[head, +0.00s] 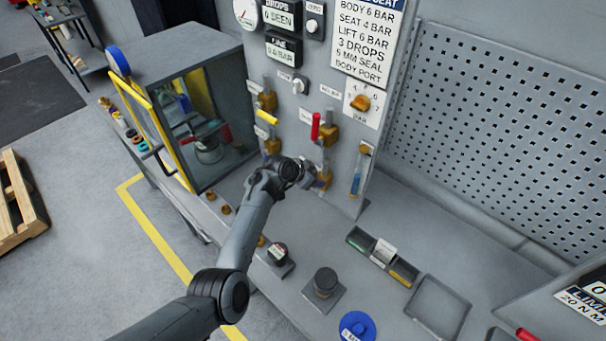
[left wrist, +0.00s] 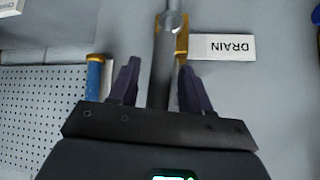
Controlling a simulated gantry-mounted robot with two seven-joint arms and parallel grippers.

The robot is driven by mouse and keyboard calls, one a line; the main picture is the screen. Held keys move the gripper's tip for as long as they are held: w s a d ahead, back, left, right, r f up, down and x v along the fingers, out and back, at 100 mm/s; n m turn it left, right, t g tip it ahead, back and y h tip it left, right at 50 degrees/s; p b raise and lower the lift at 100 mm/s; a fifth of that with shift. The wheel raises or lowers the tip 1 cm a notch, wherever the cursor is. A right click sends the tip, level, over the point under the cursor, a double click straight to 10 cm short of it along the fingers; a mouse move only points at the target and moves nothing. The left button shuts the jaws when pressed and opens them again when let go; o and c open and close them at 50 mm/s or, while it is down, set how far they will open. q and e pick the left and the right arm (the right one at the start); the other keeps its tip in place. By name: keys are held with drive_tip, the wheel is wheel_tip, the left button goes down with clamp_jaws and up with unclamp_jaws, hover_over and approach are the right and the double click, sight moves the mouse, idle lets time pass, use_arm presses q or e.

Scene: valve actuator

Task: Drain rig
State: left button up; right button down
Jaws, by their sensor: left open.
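The grey valve panel (head: 341,149) carries several brass valves. A white DRAIN label (left wrist: 223,47) appears upside down in the left wrist view, beside a brass fitting (left wrist: 182,42) with a dark grey bar-like handle (left wrist: 163,68). My left gripper (left wrist: 158,72) is open; the handle shows between its two dark fingers, with gaps on both sides. I cannot tell how deep it sits between them. In the head view my left gripper (head: 303,173) is at the lower panel, partly covering the low brass valve (head: 324,180). My right gripper is not in view.
A red lever (head: 315,127) and a yellow lever (head: 267,118) are above my left gripper. A blue-filled sight tube (head: 356,182) is to its right. The bench holds a dark cylinder (head: 325,282), a blue disc (head: 357,327) and an empty tray (head: 438,307). A yellow-framed cabinet (head: 187,110) stands left.

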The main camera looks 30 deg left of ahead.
use_arm(q)
drive_tip(key=v, duration=0.9)
drive_tip(key=shift+s, duration=0.2)
drive_tip(key=shift+a+r, duration=0.1)
drive_tip(key=shift+r, duration=0.05)
drive_tip(key=s+a+f+n+g+y+p, duration=0.1)
drive_tip(key=s+a+f+y+p, duration=0.1)
drive_tip(key=s, duration=0.7)
drive_tip(key=s+a+f+n+g+y+p, duration=0.1)
drive_tip(key=s+a+f+n+y+p, duration=0.15)
drive_tip(key=s, duration=0.65)
drive_tip(key=s+d+r, duration=0.1)
drive_tip(key=s+d, duration=0.3)
drive_tip(key=s, duration=0.3)
drive_tip(key=s+d+r+g+p, duration=0.1)
drive_tip(key=s+d+r, duration=0.1)
drive_tip(key=s, duration=0.6)
drive_tip(key=s+d+r+g+p, duration=0.1)
drive_tip(key=s+d, duration=0.4)
drive_tip(key=s, duration=0.2)
drive_tip(key=shift+s+d+r+n+h, duration=0.3)
drive_tip(key=shift+s+r+n+h, duration=0.05)
drive_tip(key=shift+n+h, duration=0.1)
